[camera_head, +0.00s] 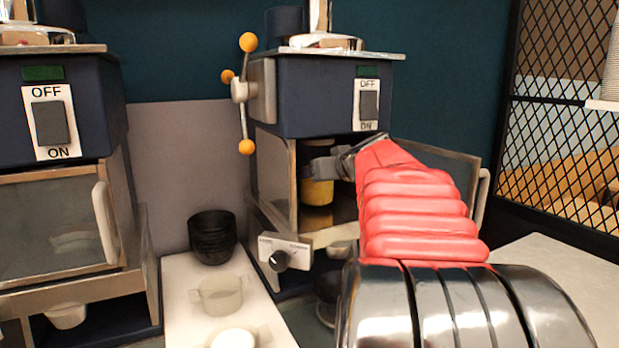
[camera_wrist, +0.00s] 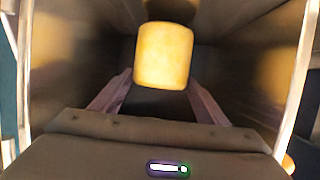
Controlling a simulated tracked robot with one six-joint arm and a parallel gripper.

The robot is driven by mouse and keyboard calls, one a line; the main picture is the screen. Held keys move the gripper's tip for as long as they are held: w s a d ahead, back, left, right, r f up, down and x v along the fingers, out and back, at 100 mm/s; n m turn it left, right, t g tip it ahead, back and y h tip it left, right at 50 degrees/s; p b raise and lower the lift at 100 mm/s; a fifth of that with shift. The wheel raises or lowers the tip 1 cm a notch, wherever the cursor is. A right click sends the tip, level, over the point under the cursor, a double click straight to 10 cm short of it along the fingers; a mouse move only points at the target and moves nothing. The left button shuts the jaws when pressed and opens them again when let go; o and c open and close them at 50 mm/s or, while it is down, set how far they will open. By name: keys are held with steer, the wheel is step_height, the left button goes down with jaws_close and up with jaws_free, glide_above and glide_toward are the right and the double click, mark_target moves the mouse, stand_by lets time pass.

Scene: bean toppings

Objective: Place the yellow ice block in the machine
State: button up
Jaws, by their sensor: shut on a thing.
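The yellow ice block (camera_wrist: 163,55) is a rounded cylinder between the two fingers of my gripper (camera_wrist: 160,85) in the wrist view. My gripper is shut on it. In the head view the block (camera_head: 317,192) shows partly inside the open chamber of the right machine (camera_head: 320,95), with my gripper (camera_head: 325,170) reaching in from the right. The block appears upright. Whether it touches the chamber floor cannot be told. My red arm hides part of the chamber and its open door.
The left machine (camera_head: 60,110) has its door closed. A stack of black bowls (camera_head: 211,238) and a clear cup (camera_head: 219,295) stand on a white board (camera_head: 180,300) between the machines. The chamber walls (camera_wrist: 70,70) are close on both sides. A black mesh screen (camera_head: 560,110) stands at right.

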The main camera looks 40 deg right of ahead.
steer(key=shift+s+d+f, duration=0.1)
steer(key=shift+d+f, duration=0.05)
steer(key=shift+f, duration=0.25)
steer(key=shift+c, duration=0.8)
steer(key=shift+o, duration=0.2)
steer(key=shift+s+f, duration=0.15)
steer(key=shift+w+f, duration=0.1)
steer(key=shift+w, duration=0.1)
steer(key=shift+f, duration=0.1)
steer(key=o, duration=1.6)
steer(key=shift+f, duration=0.1)
